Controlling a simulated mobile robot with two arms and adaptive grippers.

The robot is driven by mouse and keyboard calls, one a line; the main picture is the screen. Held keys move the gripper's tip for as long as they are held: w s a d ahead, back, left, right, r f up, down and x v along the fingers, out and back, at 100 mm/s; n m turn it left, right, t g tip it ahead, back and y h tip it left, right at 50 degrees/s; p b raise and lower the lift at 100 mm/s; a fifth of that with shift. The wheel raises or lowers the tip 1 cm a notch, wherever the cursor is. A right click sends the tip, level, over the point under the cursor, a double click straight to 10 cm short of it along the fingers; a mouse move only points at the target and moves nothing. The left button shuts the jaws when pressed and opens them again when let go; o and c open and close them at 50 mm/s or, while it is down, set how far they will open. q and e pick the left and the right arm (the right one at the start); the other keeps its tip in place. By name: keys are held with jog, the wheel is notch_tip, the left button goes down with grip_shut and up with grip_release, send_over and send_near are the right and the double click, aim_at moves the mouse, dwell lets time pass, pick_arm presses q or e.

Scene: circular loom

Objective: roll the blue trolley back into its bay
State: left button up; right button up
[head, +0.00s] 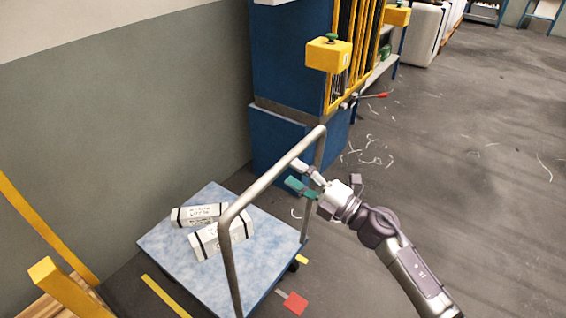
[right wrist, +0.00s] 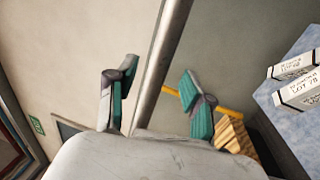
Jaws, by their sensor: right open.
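The blue trolley (head: 175,260) stands at lower centre in the head view, near the grey wall. Two white boxes with black bands (head: 222,238) lie on its deck. Its grey tube handle (head: 262,182) rises on the right side of the deck. My right gripper (head: 293,175) is open at the handle's top bar. In the right wrist view the handle tube (right wrist: 160,70) runs between the two green-padded fingers (right wrist: 158,100), with space on both sides. I cannot tell how deep the tube sits between them. Part of the deck (right wrist: 300,45) shows at right there. My left gripper is not in view.
A blue machine (head: 285,60) with a yellow guard (head: 350,55) and yellow button box (head: 328,54) stands behind the trolley. A yellow post (head: 62,285) is at lower left. A yellow floor strip (head: 165,296) and red floor square (head: 295,303) lie nearby. Open floor (head: 480,180) extends right, with white scraps.

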aim_at(282, 167)
jog(key=shift+x, duration=2.25)
jog(key=shift+c, duration=0.2)
grip_shut()
